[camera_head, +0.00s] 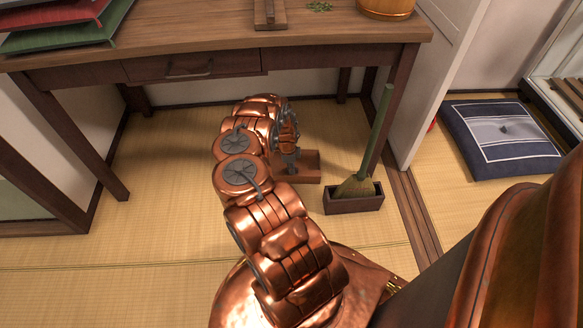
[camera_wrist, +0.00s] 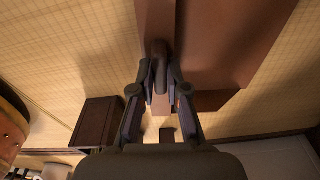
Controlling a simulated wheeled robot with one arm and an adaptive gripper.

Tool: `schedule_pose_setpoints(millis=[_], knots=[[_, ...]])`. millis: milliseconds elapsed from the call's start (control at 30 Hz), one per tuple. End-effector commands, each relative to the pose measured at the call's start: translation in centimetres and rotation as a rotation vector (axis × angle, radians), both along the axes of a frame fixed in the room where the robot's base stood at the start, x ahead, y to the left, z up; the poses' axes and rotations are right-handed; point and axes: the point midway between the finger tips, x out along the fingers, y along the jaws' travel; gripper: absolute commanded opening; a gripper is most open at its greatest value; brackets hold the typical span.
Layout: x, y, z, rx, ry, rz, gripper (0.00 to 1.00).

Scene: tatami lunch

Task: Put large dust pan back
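The dust pan (camera_wrist: 222,35) is a broad reddish-brown pan. It fills the upper right of the wrist view, close to the camera. A dark, narrow handle stub (camera_wrist: 160,62) stands at its lower left side. My gripper (camera_wrist: 160,78) has its two fingers close on either side of this stub, seemingly shut on it. In the head view, the gripper (camera_head: 291,158) points down at the brown pan (camera_head: 309,168), which is low over or on the tatami under the desk. My arm hides the pan's left part, so I cannot tell whether it touches the floor.
A brown box (camera_head: 354,205) holding a green-handled broom (camera_head: 376,130) stands just right of the pan. The wooden desk (camera_head: 330,32) overhangs from behind. A door edge (camera_head: 415,110) and a blue cushion (camera_head: 502,138) are right. Tatami at left is clear.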

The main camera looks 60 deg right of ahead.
Motion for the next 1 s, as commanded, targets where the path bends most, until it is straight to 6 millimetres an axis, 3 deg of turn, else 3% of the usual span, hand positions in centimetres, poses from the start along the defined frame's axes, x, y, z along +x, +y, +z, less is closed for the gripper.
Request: schedule_pose_setpoints(millis=[300,667,1000], knots=[[0.0,0.0,0.0,0.000,0.000,0.000,0.43],[0.1,0.0,0.4,-0.001,0.000,0.001,0.43],[0.7,0.3,4.4,-0.003,-0.004,0.002,0.43]])
